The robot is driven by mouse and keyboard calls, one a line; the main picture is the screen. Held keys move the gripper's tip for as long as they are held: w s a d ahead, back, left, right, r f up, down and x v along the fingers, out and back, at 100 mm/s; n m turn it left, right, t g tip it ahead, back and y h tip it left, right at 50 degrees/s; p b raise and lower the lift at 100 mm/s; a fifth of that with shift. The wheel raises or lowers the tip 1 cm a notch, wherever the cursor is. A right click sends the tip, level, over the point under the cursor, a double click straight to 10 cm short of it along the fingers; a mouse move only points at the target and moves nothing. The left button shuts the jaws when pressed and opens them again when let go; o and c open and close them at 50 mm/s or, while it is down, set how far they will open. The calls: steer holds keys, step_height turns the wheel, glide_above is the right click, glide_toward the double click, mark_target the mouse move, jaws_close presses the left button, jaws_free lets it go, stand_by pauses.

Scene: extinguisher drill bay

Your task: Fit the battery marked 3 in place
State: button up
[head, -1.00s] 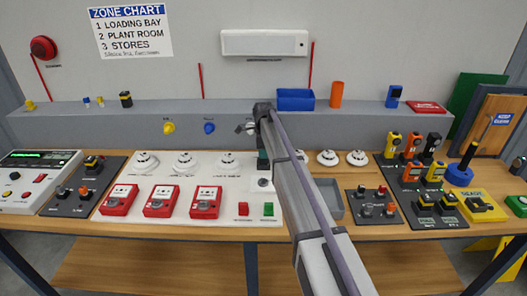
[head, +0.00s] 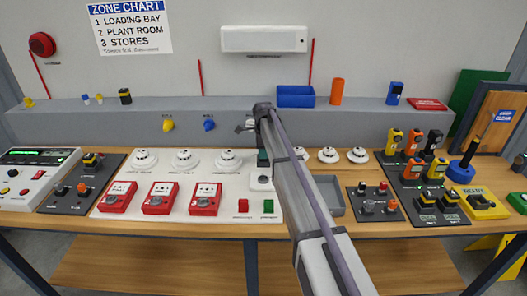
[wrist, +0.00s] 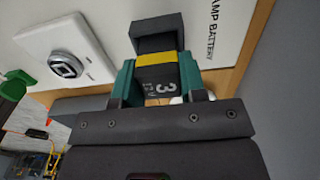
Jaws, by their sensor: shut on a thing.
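The battery marked 3 (wrist: 160,80) is a dark block with a yellow band and a white 3 on its face. In the wrist view it sits between the teal fingers of my gripper (wrist: 160,82), which is shut on it. A dark block end shows beyond the yellow band. Behind it is a white panel with lettering that reads "AMP BATTERY" (wrist: 208,35). I cannot tell whether the battery touches the panel. In the head view my gripper (head: 263,158) is over the white board (head: 230,175), and my arm hides the battery.
A white square fitting (wrist: 68,62) stands beside the held battery in the wrist view. Red call points (head: 159,198) and round detectors (head: 184,160) are to the left on the board. A grey tray (head: 329,196) lies right of my arm. Yellow and orange devices (head: 412,150) stand farther right.

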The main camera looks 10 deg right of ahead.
steer(key=shift+f, duration=0.25)
steer(key=o, duration=1.5)
step_height(320, 180, up, 7)
steer(key=p, duration=0.7)
steer(key=shift+r, duration=0.15)
